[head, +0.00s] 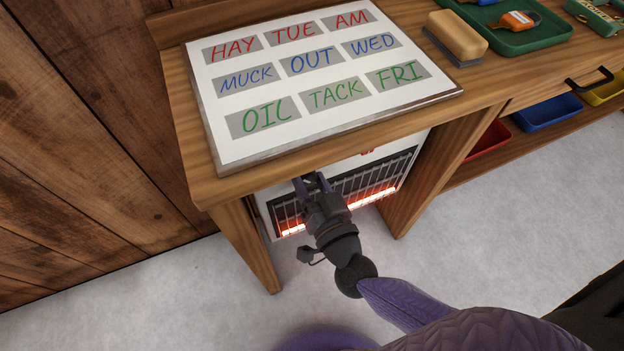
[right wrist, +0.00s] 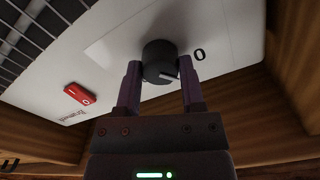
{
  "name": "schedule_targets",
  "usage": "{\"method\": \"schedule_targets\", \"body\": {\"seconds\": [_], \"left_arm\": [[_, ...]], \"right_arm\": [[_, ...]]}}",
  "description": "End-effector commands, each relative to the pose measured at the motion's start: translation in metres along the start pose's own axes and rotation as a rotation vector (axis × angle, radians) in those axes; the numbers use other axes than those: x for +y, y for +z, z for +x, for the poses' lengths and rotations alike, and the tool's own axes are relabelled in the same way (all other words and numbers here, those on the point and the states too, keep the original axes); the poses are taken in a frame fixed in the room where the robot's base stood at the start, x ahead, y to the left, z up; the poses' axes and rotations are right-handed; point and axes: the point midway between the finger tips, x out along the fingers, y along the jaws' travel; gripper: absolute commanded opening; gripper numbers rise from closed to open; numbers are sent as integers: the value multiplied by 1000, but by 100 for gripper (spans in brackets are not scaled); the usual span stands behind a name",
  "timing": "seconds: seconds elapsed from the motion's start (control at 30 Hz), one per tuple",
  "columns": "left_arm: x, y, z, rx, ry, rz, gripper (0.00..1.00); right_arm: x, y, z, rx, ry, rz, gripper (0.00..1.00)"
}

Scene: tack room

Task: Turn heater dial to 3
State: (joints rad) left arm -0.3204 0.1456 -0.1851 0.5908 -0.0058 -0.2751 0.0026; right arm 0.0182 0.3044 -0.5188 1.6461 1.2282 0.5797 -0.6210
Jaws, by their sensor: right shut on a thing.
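The heater (head: 352,190) stands under the wooden desk, with its grille bars glowing orange-red. Its top is mostly hidden by the desk in the head view. The round black dial (right wrist: 160,60) shows in the right wrist view on the white panel, with a pale pointer mark on it and a printed 0 beside it. My right gripper (right wrist: 160,78) has its two fingers on either side of the dial, shut on it. In the head view the right gripper (head: 312,184) reaches under the desk edge, and the dial is hidden there. My left gripper is not in view.
A red switch (right wrist: 80,94) sits on the panel left of the dial. The desk top (head: 190,140) overhangs the heater, with desk legs (head: 248,240) on both sides. A whiteboard (head: 215,110), a brush (head: 457,36) and a green tray (head: 520,40) lie on top.

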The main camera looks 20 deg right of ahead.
Motion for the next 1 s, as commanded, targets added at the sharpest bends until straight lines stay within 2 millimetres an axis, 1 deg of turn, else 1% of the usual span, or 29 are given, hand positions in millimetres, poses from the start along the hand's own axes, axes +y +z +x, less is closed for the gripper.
{"method": "schedule_targets", "body": {"seconds": [0.23,0.53,1.0], "left_arm": [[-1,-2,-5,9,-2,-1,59],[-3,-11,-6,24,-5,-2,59],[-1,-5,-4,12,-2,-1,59]], "right_arm": [[0,0,0,-2,0,232,0],[0,0,0,-1,0,517,0],[1,1,0,-1,2,965,0]]}}
